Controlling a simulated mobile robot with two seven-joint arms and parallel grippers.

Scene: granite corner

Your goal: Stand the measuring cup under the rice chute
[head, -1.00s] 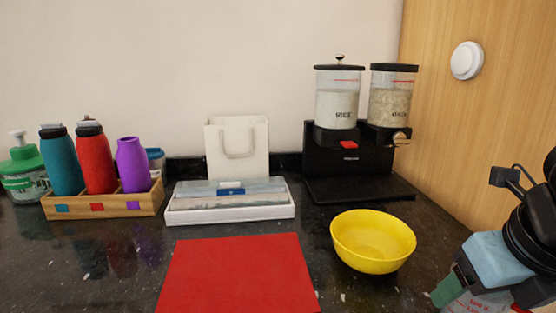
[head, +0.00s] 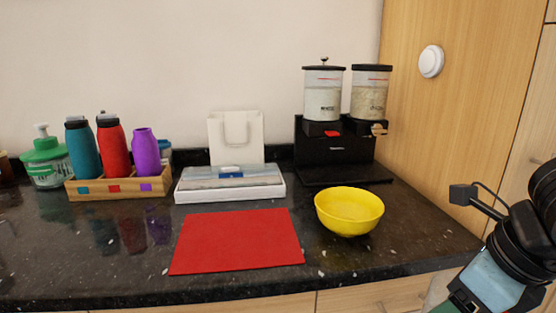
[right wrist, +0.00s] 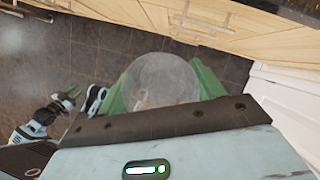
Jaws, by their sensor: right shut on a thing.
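My right gripper (right wrist: 165,95) is shut on the clear measuring cup (right wrist: 160,78), which sits between its green fingers in the right wrist view. In the head view a small part of the cup (head: 439,291) shows at the bottom right, off the counter's front edge. The rice chute is the red-fronted outlet (head: 331,133) under the left jar (head: 323,100) of the black dispenser (head: 335,148). The dispenser's base plate (head: 345,174) below it is empty. My left gripper (right wrist: 68,98) shows small in the right wrist view, its green fingers apart and empty.
A yellow bowl (head: 349,210) stands in front of the dispenser. A red mat (head: 237,241), a white tray (head: 230,194), a white bag (head: 236,138) and a bottle crate (head: 118,187) lie further left. A wooden wall (head: 450,120) closes the right side.

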